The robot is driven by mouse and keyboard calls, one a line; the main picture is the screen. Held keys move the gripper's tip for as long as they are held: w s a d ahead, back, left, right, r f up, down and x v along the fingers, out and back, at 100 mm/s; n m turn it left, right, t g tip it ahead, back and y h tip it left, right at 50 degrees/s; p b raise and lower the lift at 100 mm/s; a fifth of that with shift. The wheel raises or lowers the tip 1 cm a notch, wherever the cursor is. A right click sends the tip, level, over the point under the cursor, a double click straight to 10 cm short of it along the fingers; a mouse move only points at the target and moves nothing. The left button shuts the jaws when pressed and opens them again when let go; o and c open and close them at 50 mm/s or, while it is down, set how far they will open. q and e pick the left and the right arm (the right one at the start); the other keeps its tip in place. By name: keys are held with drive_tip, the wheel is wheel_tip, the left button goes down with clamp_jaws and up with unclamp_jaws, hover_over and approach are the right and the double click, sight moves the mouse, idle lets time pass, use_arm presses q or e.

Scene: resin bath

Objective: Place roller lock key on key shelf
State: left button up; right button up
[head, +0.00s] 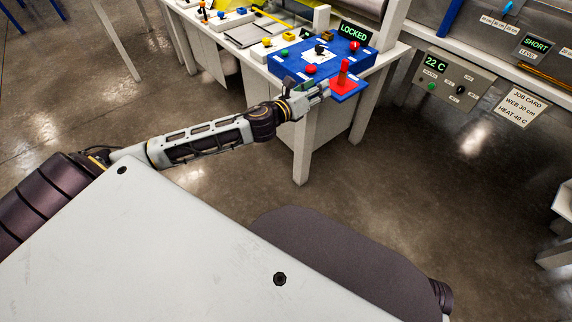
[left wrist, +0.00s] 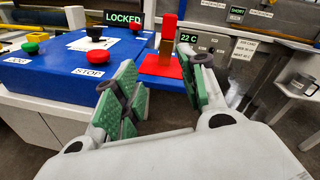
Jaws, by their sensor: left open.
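The roller lock key (head: 344,70) stands upright on a red square pad (head: 337,85) on the blue key shelf (head: 352,97), at the corner of the blue control box. In the left wrist view the key (left wrist: 169,27) has a red top and a brownish lower part. The red pad (left wrist: 158,68) lies beneath it. My left gripper (head: 321,90) is open beside the shelf. In the left wrist view its green-padded fingers (left wrist: 156,90) are spread and empty, with the key beyond the gap, apparently apart from them. My right gripper is not in view.
A grey 22 C panel (head: 455,80) stands to the right. The floor in front is clear.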

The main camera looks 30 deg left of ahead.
use_arm(q)
drive_tip(key=s+f+n+g+y, duration=0.1)
drive_tip(key=s+f+n+g, duration=0.1)
drive_tip(key=s+f+n, duration=0.3)
drive_tip(key=s+d+f+n+g+y, duration=0.1)
drive_tip(key=s+f+n+g+y, duration=0.1)
drive_tip(key=f+n, duration=0.55)
drive_tip(key=s+f+n+g+y, duration=0.1)
drive_tip(key=s+f+n+g, duration=0.1)
drive_tip(key=s+f+n, duration=0.35)
drive_tip(key=s+d+f+n+g, duration=0.3)
drive_tip(key=s+f+n, duration=0.3)
drive_tip(key=s, duration=0.3)
drive_tip(key=s+d+f+n+g+h, duration=0.1)
drive_tip(key=s+d+f+n+g, duration=0.2)
drive_tip(key=s+f+n+g, duration=0.2)
drive_tip(key=s+f+n, duration=0.2)
drive_tip(key=s+f, duration=0.1)
drive_tip(key=s, duration=0.1)
drive_tip(key=shift+s+d+f+n+h, duration=0.15)
drive_tip(key=shift+s+d+n+h, duration=0.1)
drive_tip(key=shift+d+n+h, duration=0.1)
